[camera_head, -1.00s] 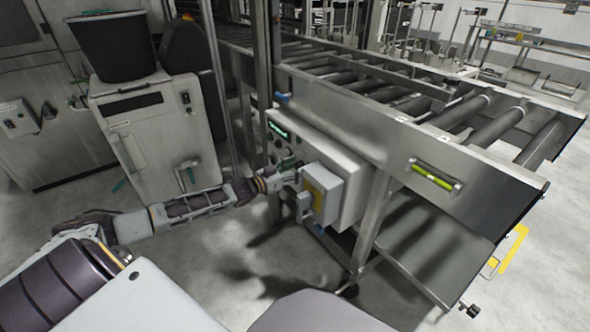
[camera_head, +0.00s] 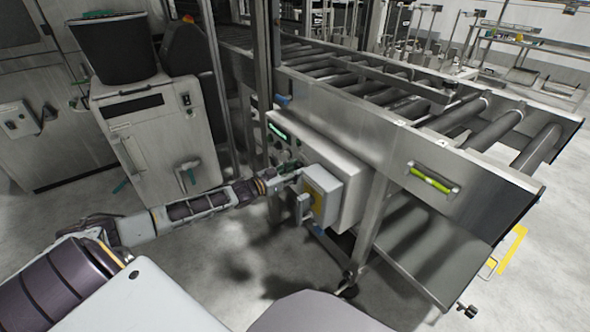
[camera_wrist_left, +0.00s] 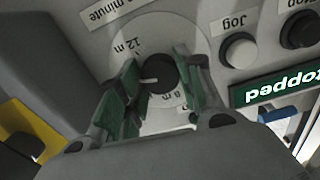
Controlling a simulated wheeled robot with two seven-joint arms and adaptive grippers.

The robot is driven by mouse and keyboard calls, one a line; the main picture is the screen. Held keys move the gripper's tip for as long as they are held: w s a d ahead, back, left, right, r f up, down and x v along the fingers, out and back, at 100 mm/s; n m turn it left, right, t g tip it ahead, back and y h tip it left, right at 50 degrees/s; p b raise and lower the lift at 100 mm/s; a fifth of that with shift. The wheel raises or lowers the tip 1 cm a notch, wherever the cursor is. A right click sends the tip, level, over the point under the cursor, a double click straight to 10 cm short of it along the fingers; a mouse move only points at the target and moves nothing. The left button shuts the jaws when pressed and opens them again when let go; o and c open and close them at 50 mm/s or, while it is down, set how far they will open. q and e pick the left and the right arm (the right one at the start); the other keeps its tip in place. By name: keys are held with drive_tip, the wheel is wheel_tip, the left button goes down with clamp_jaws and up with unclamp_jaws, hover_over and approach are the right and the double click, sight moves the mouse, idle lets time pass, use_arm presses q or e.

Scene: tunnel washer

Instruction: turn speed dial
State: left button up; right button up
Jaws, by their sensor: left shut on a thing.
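The speed dial (camera_wrist_left: 160,76) is a round black knob with a pale pointer line, on a light round scale plate marked "12 m" and "8 m" in the left wrist view. My left gripper (camera_wrist_left: 158,92) has its green-padded fingers on both sides of the dial, shut on it. In the head view my left gripper (camera_head: 284,174) is at the front of the control box (camera_head: 345,166) under the conveyor; the dial is too small and hidden to make out there. My right gripper is not in view.
Beside the dial are a white Jog button (camera_wrist_left: 238,50), a dark Stop button (camera_wrist_left: 299,29) and a green display (camera_wrist_left: 275,88) reading "stopped". A grey-and-yellow switch box (camera_head: 323,194) juts out close to the gripper. The roller conveyor (camera_head: 420,140) overhangs the box.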

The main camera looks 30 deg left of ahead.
use_arm(q)
drive_tip(key=shift+m+p, duration=2.95)
drive_tip(key=shift+m, duration=1.55)
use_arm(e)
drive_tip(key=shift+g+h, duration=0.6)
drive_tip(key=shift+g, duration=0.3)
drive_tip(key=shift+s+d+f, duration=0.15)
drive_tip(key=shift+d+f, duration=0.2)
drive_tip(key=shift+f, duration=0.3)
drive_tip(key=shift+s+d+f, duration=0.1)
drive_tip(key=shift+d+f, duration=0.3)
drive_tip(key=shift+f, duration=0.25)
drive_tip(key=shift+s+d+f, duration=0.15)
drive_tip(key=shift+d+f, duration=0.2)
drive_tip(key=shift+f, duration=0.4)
use_arm(q)
drive_tip(key=o, duration=1)
drive_tip(key=shift+o, duration=0.2)
drive_tip(key=shift+s, duration=0.2)
drive_tip(key=v, duration=1.1)
drive_tip(key=shift+s, duration=0.3)
drive_tip(key=shift+a, duration=0.1)
